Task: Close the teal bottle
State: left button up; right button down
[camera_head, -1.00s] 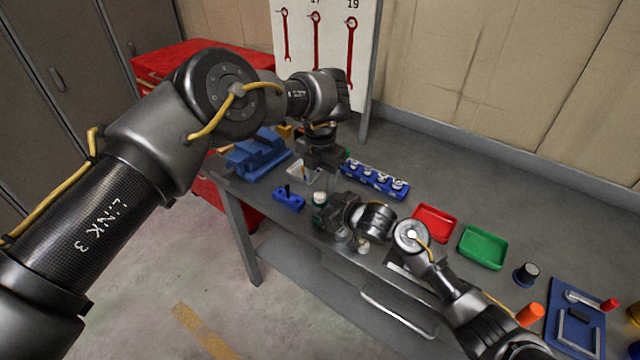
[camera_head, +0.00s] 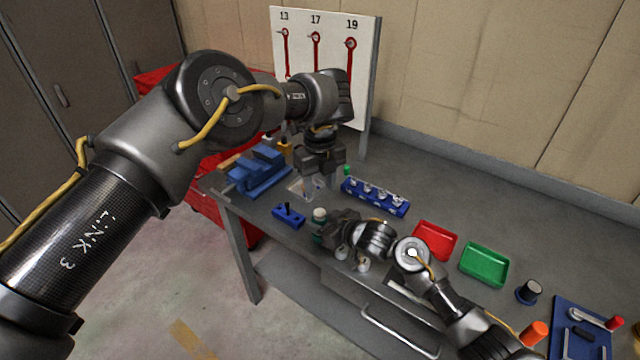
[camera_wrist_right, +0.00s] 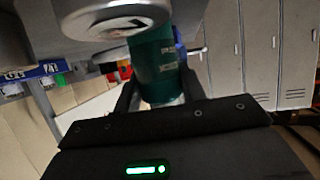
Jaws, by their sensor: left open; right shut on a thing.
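The teal bottle (camera_head: 318,228) stands at the front edge of the table, and its top is pale (camera_head: 320,213). I cannot tell whether the pale top is a seated cap. My right gripper (camera_head: 328,231) is shut on the bottle from the right.
A small blue stand (camera_head: 288,215) is left of the bottle, and a pale dish (camera_head: 300,190) lies behind it. A blue vise (camera_head: 257,170), blue rack (camera_head: 375,198), red tray (camera_head: 435,240) and green tray (camera_head: 484,264) surround the area. Small jars (camera_head: 363,264) stand beneath my right wrist.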

aim_at(320, 212)
pick_arm(q)
jog(key=shift+n, duration=0.3)
pick_arm(e)
jog(key=shift+s+f, duration=0.1)
jog(key=shift+f, duration=0.15)
pick_arm(q)
jog(key=shift+f, duration=4.05)
jog(key=c, duration=1)
jog(key=shift+m, duration=0.4)
jog(key=o, duration=1.1)
jog(key=shift+o, duration=0.2)
